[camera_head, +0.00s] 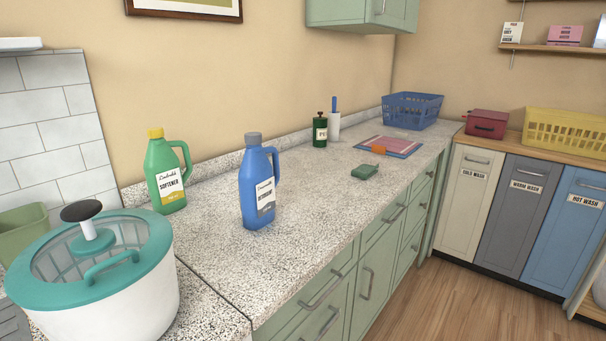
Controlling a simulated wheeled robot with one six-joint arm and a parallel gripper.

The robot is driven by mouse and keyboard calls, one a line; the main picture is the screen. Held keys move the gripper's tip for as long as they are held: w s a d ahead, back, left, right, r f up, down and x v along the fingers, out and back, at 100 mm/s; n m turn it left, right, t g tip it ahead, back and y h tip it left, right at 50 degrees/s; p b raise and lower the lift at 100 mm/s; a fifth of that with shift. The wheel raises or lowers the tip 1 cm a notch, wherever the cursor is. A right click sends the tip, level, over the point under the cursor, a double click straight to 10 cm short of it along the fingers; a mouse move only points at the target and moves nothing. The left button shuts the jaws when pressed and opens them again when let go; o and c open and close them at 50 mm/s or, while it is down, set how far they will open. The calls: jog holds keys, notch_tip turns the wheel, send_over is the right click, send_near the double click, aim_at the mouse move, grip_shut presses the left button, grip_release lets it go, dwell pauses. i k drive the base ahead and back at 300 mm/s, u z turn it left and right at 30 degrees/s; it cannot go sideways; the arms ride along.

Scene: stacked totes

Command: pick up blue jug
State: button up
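The blue jug (257,187) stands upright on the speckled counter (310,232), near the middle of the picture. It has a grey cap, a handle on its right side and a white and dark label that seems to read "detergent". Its whole front is in view and nothing covers it. A green softener jug (166,176) with a yellow cap stands to its left, apart from it. My gripper is not in view.
A white and teal spinner tub (110,294) stands at the front left. A dark green bottle (320,132), a white roll (334,125), a green brush-like item (365,172) and a blue basket (412,109) are farther back. Counter right of the blue jug is clear.

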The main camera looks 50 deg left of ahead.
aim_at(256, 181)
jog(key=i, duration=0.9)
jog(key=u, duration=1.9)
